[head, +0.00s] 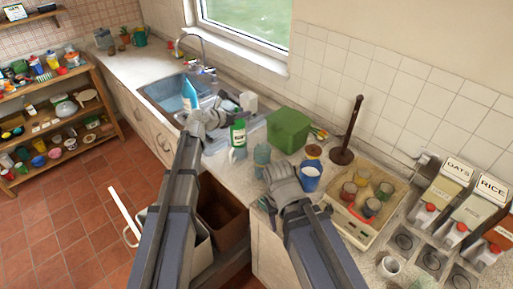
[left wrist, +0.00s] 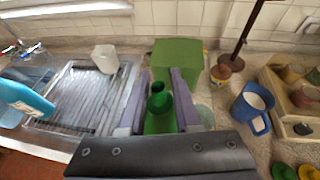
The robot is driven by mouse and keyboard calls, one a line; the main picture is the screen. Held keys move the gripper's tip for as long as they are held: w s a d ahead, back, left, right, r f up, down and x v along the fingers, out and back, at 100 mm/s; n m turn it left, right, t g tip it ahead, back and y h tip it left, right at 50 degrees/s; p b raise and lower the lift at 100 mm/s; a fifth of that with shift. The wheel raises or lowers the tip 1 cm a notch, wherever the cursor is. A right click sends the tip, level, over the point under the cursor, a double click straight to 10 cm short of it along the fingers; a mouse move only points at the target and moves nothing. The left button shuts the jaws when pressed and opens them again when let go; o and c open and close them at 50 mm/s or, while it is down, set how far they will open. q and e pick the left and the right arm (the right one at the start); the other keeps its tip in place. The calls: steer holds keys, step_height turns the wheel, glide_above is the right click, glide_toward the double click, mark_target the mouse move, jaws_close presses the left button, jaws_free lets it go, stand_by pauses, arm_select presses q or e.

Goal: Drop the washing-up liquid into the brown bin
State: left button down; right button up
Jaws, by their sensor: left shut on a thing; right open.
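The washing-up liquid appears to be the green bottle with a pale label (head: 239,134). It stands out just right of my left gripper (head: 222,118) in the head view. In the left wrist view the green bottle (left wrist: 158,112) is between the two fingers of my left gripper (left wrist: 160,100), which is shut on it. The brown bin (head: 222,213) is an open box in the pulled-out unit below the counter's front edge, partly hidden by my left arm. My right gripper (head: 284,180) is open over the counter, close to a blue jug (head: 309,178).
A blue bottle (head: 190,95) stands by the sink (head: 160,92). A green box (head: 288,130), a dark upright holder (head: 350,130) and a wooden tray (head: 345,222) with several cups stand on the counter. A pale bin (head: 201,250) sits left of the brown one.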

arm_select(q)
step_height(320, 180, down, 17)
steer(key=b, duration=1.6)
steer(key=shift+w+f, duration=0.1)
steer(key=shift+f+b, duration=0.15)
steer(key=shift+b, duration=0.15)
steer(key=c, duration=0.6)
jaws_free()
